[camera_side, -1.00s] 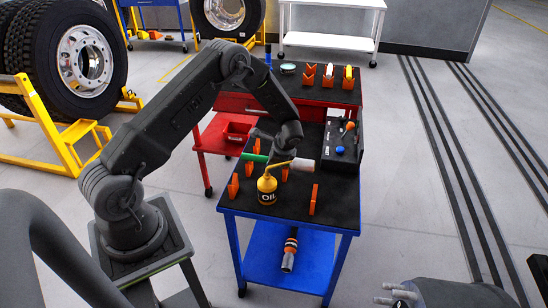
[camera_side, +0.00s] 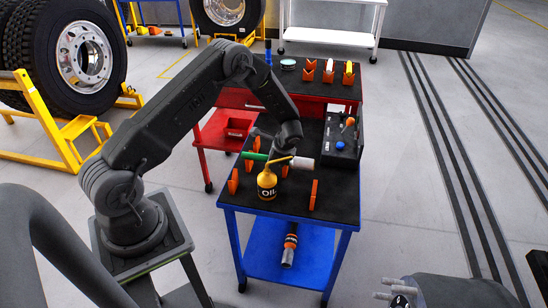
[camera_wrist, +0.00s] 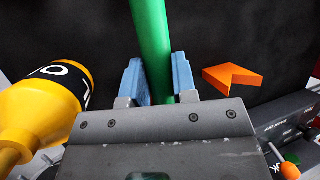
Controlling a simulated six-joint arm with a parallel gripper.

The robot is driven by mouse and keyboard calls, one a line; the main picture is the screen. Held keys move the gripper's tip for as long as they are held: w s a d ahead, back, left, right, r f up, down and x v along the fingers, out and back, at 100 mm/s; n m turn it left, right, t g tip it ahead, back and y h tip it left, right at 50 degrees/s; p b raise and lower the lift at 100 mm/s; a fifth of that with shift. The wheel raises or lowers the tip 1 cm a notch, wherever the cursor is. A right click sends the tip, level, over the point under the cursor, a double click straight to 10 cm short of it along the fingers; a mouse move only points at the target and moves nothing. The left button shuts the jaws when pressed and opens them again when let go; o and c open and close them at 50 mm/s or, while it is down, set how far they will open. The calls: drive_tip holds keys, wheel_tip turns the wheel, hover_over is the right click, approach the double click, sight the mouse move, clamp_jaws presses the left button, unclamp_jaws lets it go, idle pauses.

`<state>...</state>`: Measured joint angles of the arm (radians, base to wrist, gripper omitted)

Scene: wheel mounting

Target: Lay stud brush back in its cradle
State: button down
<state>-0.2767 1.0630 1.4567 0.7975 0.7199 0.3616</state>
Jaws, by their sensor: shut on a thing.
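The stud brush has a green handle (camera_side: 255,156) and a pale, whitish end (camera_side: 303,162). My gripper (camera_side: 282,156) is shut on it above the blue cart's top, holding it roughly level across the picture. In the wrist view the green handle (camera_wrist: 152,45) runs between my gripper's blue fingertips (camera_wrist: 155,80). Orange V-shaped holders stand on the black mat: left (camera_side: 233,181), middle (camera_side: 284,170) and right (camera_side: 314,195). One orange holder (camera_wrist: 232,78) shows right of the handle in the wrist view, apart from it. I cannot tell which holders form the brush's cradle.
A yellow oil can (camera_side: 267,187) stands close in front of the brush; it also shows at left in the wrist view (camera_wrist: 40,105). A dark tool box (camera_side: 342,140) is at the right. More orange holders (camera_side: 328,72) stand on the red cart behind.

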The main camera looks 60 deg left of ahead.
drive_tip(key=c, duration=0.8)
unclamp_jaws()
drive_tip(key=v, duration=1.3)
drive_tip(key=shift+d+r, duration=0.1)
drive_tip(key=shift+r, duration=0.3)
drive_tip(key=s+d+r+n+t+h, duration=0.1)
drive_tip(key=s+d+r+n+t, duration=0.1)
drive_tip(key=s+d+r, duration=0.5)
drive_tip(key=s+d+r+n+t+h, duration=0.1)
drive_tip(key=s+d+r+n+h, duration=0.2)
drive_tip(key=r, duration=0.9)
drive_tip(key=s+d+r+n+t, duration=0.1)
drive_tip(key=s+d, duration=0.1)
drive_tip(key=s, duration=0.3)
drive_tip(key=s+d+r+n+t+h, duration=0.1)
drive_tip(key=s+d+r, duration=0.1)
drive_tip(key=s, duration=0.3)
drive_tip(key=s+d+r+n+t, duration=0.1)
drive_tip(key=s+d, duration=0.1)
drive_tip(key=s, duration=0.4)
drive_tip(key=shift+d+r+h, duration=0.1)
drive_tip(key=shift+r+h, duration=0.15)
drive_tip(key=shift+h, duration=0.15)
